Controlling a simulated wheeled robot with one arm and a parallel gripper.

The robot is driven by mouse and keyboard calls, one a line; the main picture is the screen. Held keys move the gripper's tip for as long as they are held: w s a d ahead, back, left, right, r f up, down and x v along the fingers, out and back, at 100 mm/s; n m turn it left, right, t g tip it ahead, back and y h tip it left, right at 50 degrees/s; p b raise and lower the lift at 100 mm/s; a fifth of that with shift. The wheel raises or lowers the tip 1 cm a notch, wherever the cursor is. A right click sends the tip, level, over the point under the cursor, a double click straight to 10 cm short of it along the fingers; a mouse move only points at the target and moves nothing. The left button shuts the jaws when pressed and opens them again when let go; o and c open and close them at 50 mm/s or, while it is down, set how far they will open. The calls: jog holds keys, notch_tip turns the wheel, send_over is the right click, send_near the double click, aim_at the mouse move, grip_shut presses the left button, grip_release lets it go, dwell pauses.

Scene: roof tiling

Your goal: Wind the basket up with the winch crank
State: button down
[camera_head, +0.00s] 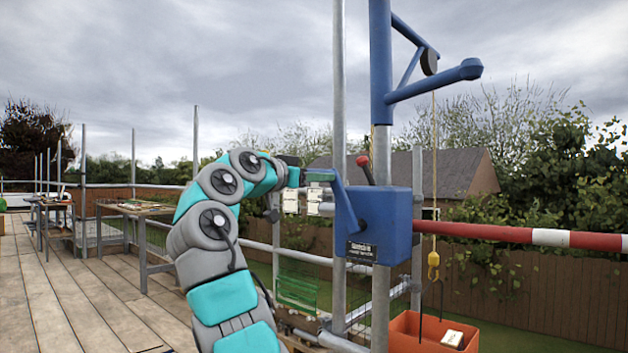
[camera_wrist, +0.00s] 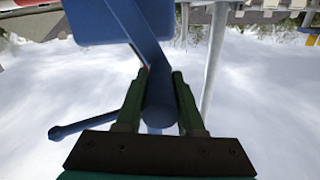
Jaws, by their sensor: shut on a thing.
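The blue winch box (camera_head: 385,224) is fixed to the scaffold pole, with a dark label on its front. Its blue crank (camera_head: 343,198) slants up to the left, towards my gripper (camera_head: 312,177). In the wrist view, my gripper (camera_wrist: 158,98) has its two dark green fingers on either side of the round blue crank handle (camera_wrist: 158,108). The orange basket (camera_head: 402,340) is at the lower right, cut off by the frame edge, with a pale item inside. The yellow hook (camera_head: 433,262) hangs above it on the rope (camera_head: 434,150), with dark straps below.
A red-knobbed lever (camera_head: 365,168) stands up from the winch. The blue jib (camera_head: 430,82) with its pulley is overhead. A red and white bar (camera_head: 540,236) runs right of the winch. Workbenches (camera_head: 140,211) stand on the plank deck (camera_head: 85,305) at the left.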

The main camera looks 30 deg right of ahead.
jog(key=shift+s+d+f, duration=0.15)
jog(key=shift+s, duration=0.05)
jog(key=c, duration=0.5)
grip_release()
jog(key=shift+b+v, duration=0.6)
jog(key=shift+v, duration=3.4)
